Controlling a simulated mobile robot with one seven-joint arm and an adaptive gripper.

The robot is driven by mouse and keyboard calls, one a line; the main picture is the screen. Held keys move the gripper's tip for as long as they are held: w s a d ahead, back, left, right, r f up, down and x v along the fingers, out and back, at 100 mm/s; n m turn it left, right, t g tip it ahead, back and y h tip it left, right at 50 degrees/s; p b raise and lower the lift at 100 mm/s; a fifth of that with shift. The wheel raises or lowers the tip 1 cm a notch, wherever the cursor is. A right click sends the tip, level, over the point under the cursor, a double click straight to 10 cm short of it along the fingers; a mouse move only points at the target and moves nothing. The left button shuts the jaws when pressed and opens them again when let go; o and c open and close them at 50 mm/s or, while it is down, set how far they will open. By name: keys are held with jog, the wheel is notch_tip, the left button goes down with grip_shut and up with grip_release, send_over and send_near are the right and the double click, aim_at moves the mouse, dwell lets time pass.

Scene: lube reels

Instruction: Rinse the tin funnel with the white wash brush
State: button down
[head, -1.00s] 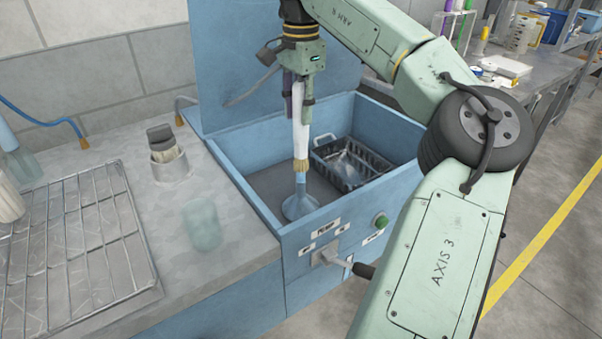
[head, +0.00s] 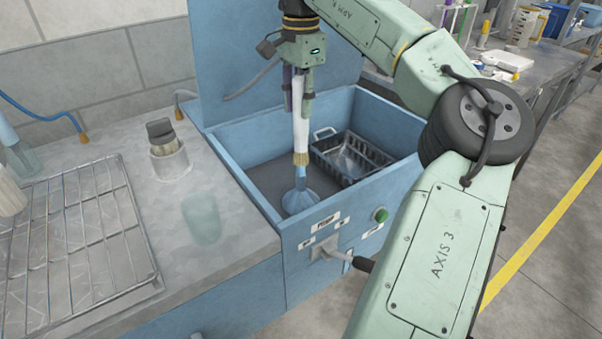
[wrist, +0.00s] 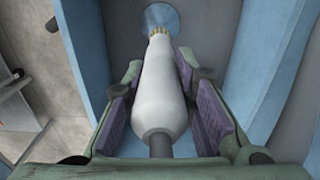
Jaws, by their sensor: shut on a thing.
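The white wash brush (head: 301,130) hangs nearly upright, bristles down, over the blue wash basin (head: 262,185). My gripper (head: 298,106) is shut on its upper part. In the wrist view, the brush's white body (wrist: 160,85) lies between the purple finger pads.
A dark wire basket (head: 368,155) with something shiny inside sits at the basin's right. The front panel has a green button (head: 380,215) and a lever (head: 332,249). On the left counter are a metal cup (head: 170,162), a translucent greenish tumbler (head: 201,220) and a wire rack (head: 75,240).

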aim_at(301, 74)
jog(key=shift+r, duration=0.1)
notch_tip(301, 74, up, 3)
jog(key=p, duration=0.3)
jog(key=shift+f, duration=0.2)
notch_tip(301, 74, up, 2)
jog(key=shift+r+p, duration=0.1)
jog(key=shift+p, duration=0.4)
jog(key=shift+r, duration=1.15)
